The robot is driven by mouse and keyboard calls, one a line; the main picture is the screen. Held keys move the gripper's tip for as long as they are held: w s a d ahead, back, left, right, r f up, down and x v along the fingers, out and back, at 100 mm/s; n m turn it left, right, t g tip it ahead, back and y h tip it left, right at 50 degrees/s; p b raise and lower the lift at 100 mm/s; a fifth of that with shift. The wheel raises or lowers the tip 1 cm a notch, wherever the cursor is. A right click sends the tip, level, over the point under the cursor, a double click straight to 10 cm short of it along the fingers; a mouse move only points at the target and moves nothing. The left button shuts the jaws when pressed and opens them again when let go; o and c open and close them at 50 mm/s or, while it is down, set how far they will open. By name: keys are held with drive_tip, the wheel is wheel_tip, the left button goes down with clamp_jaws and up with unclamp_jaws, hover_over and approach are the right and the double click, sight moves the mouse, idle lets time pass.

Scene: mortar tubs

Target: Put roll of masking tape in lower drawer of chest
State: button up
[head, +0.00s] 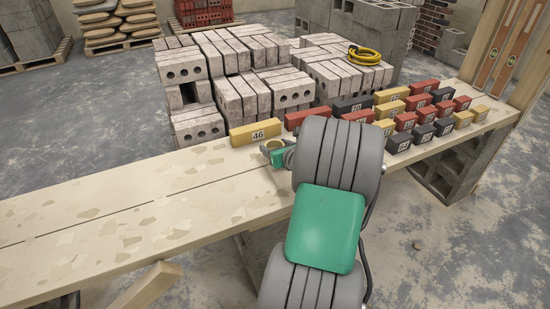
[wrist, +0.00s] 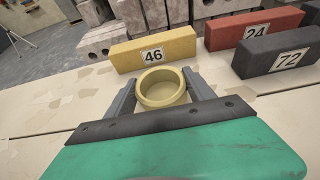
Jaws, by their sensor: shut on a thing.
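The roll of masking tape (wrist: 163,101) is a pale yellow ring, its round opening facing up in the wrist view. My gripper (wrist: 160,84) is shut on it, one finger against each side. In the head view the tape (head: 274,143) shows as a small ring at the end of my gripper (head: 272,149), over the plank bench and just in front of the yellow block numbered 46. My arm covers part of the gripper there. I cannot tell whether the tape touches the bench. No chest or drawer shows in either view.
The yellow block 46 (head: 255,132) stands just beyond the tape. Red, black and yellow numbered blocks (head: 405,121) crowd the bench's right part. Stacked pale bricks (head: 240,95) rise behind, a yellow coil (head: 364,55) on top. The plank bench (head: 120,222) is bare on the left.

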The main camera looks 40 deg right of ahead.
wheel_tip(320, 180, down, 3)
drive_tip(key=shift+w+f+b, duration=0.1)
drive_tip(key=shift+f+b, duration=0.1)
drive_tip(key=shift+b, duration=0.4)
drive_tip(key=shift+f, duration=0.15)
drive_tip(key=o, duration=1.4)
